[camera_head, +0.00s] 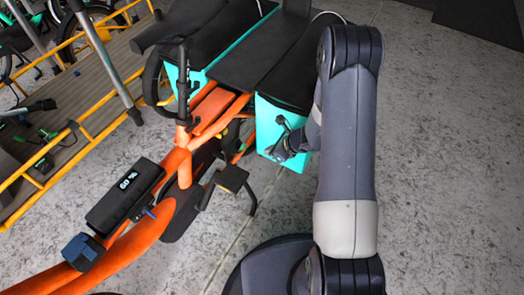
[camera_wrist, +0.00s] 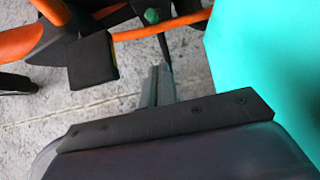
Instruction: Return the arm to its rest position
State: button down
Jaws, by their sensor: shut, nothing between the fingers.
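My arm stands at the right of the head view, its upper link rising from my base and its far links partly hidden behind it. My gripper (camera_head: 279,150) is at the front of the bike's teal side bag (camera_head: 269,119); I cannot tell whether they touch. In the wrist view my gripper (camera_wrist: 158,80) shows as narrow fingers close together, shut and empty. The teal bag (camera_wrist: 262,60) fills the right of that view. The orange cargo bike (camera_head: 180,160) stands to the left of my arm.
The bike's black pedal (camera_head: 232,179) is left of and below my gripper. A black battery pack (camera_head: 125,194) sits on the frame. An orange-railed wooden platform (camera_head: 85,85) with more bike parts is at upper left. Grey floor (camera_head: 450,150) at the right is clear.

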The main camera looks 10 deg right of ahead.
jog(key=shift+v, duration=1.2)
jog(key=shift+w+a, duration=0.1)
jog(key=w+a+f, duration=0.5)
jog(key=a+f, duration=0.1)
jog(key=a, duration=0.1)
jog(key=shift+w+a+f+b, duration=0.25)
jog(key=shift+w+f+b, duration=0.1)
jog(key=shift+w, duration=0.05)
